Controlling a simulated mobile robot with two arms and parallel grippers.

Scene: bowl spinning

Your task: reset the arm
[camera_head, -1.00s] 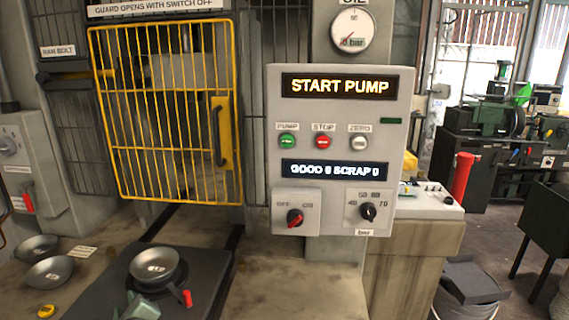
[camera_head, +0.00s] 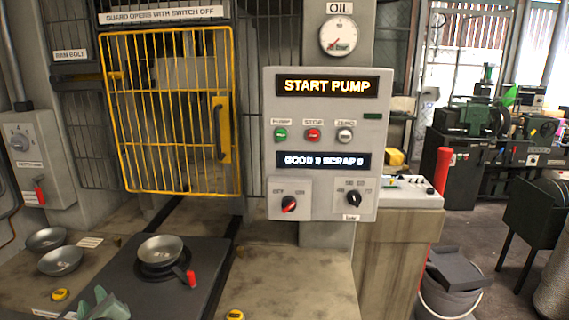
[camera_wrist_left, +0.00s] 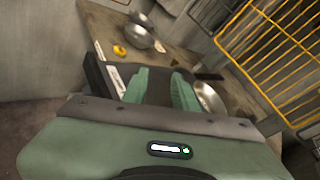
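My left gripper (camera_head: 103,303) shows green fingers at the lower left edge of the head view, over the near left part of the dark plate (camera_head: 207,262). In the left wrist view its two fingers (camera_wrist_left: 162,90) stand apart with nothing between them. A steel bowl (camera_head: 160,248) sits on a round dark holder on the plate, to the right of and beyond the gripper, apart from it. The bowl's rim also shows just right of the fingers in the left wrist view (camera_wrist_left: 210,97). My right gripper is in neither view.
Two more bowls (camera_head: 60,261) lie on the bench at left, near a yellow tape-like object (camera_head: 60,295). A yellow guard gate (camera_head: 170,110) stands shut behind. A control panel (camera_head: 325,140) reads START PUMP. The bench (camera_head: 290,285) right of the plate is mostly clear.

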